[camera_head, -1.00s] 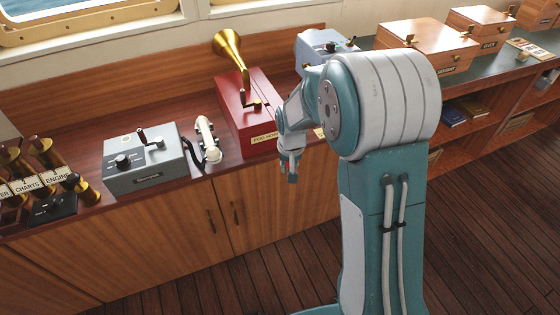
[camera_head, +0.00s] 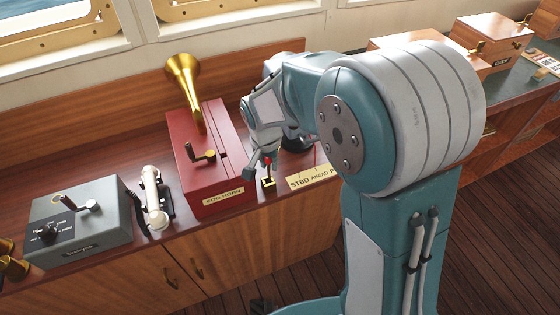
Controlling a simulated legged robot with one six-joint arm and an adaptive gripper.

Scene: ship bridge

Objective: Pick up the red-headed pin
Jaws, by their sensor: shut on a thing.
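The pin's shaft is too small or hidden to make out. A small black and yellow piece (camera_head: 268,183) is right below the fingertips; I cannot tell whether they touch it.
The red fog horn box (camera_head: 207,155) with its brass horn stands left of my gripper. A white handset (camera_head: 152,195) and a grey box (camera_head: 80,221) are further left. A "STBD AHEAD" plate (camera_head: 311,178) lies to the right. My arm hides the counter behind.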

